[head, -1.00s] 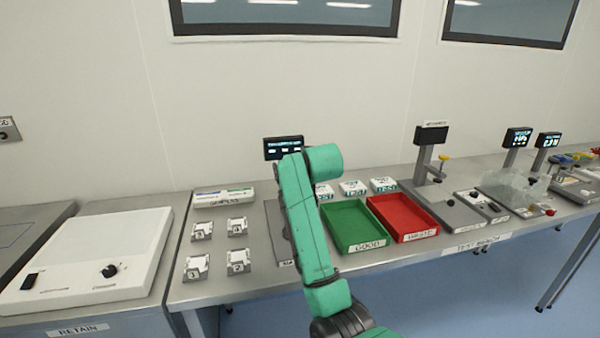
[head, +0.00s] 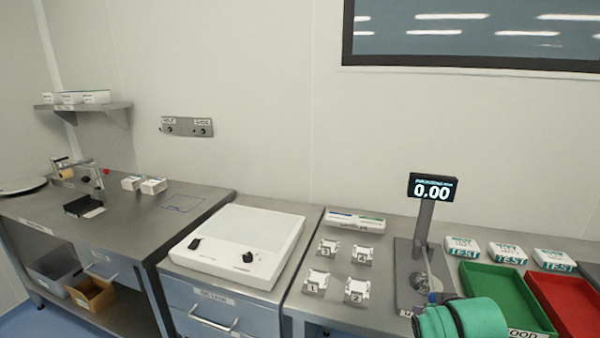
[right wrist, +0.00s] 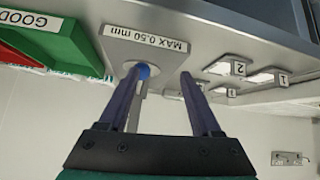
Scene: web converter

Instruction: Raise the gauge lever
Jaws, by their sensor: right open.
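The gauge (head: 425,225) is a grey stand with a dark display reading 0.00, right of centre in the head view. A blue knob, likely the lever's end, shows low beside my green right arm (head: 460,318). In the right wrist view, the blue knob (right wrist: 144,71) is close beside the left-hand finger, in front of the gauge base (right wrist: 150,45) labelled MAX 0.50 mm. My right gripper (right wrist: 160,76) is open, its fingers pointing at the base. I cannot tell whether a finger touches the knob. My left gripper is not in view.
Several numbered metal blocks (head: 318,281) sit left of the gauge. A green tray (head: 500,292) and a red tray (head: 562,300) stand right of it, with white TEST boxes (head: 507,253) behind. A white panel (head: 240,245) with a knob lies further left.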

